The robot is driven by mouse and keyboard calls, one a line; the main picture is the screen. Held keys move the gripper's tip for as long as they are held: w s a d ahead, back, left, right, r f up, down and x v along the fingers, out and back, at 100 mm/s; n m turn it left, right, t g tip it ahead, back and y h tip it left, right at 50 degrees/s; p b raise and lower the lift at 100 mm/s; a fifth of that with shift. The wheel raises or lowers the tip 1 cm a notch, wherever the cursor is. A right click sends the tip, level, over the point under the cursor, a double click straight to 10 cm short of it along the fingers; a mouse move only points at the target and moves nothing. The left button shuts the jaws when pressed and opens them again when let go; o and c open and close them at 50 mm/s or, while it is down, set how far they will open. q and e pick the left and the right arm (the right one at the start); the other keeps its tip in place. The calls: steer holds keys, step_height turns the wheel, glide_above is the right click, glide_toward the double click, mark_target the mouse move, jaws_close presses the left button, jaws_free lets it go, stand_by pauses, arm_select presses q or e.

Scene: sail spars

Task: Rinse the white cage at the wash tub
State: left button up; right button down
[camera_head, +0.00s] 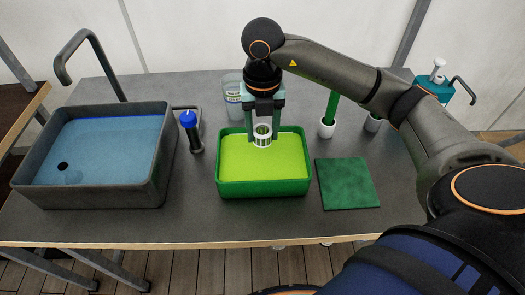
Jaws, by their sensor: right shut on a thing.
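The white cage (262,139) is a small slatted cylinder, upright, in my right gripper (263,128). The gripper points down and its fingers are shut on the cage. It holds the cage over a green tub (263,189) filled with yellow-green liquid (240,165). I cannot tell whether the cage bottom touches the liquid. A dark basin (95,200) with blue water (115,145) and a tall curved tap (75,60) stands at the left. Which one is the wash tub is not marked. My left gripper is out of view.
A black bottle with a blue top (191,128) stands between basin and tub. A clear cup (233,98) is behind the tub. A green cloth (347,184) lies right of it. A green rod in a white cup (327,127) and a teal dispenser (435,87) are at the right.

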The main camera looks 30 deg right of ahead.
mark_target(258, 136)
steer(key=shift+r, duration=0.1)
stand_by(0.3)
step_height(258, 136, up, 4)
steer(key=shift+f, duration=0.1)
stand_by(0.4)
stand_by(0.6)
steer(key=n, duration=0.3)
steer(key=a+n, duration=0.1)
steer(key=n, duration=0.3)
steer(key=s+f+n, duration=0.1)
steer(key=n, duration=0.2)
steer(key=shift+a+n, duration=0.35)
steer(key=shift+n, duration=0.05)
steer(key=s+a+f+n, duration=0.1)
steer(key=a+n, duration=0.1)
steer(key=n, duration=1.3)
steer(key=s+a+f+n, duration=0.2)
steer(key=n, duration=1.3)
steer(key=shift+s+a+n, duration=0.15)
steer(key=shift+a+n, duration=0.05)
steer(key=shift+n, duration=0.2)
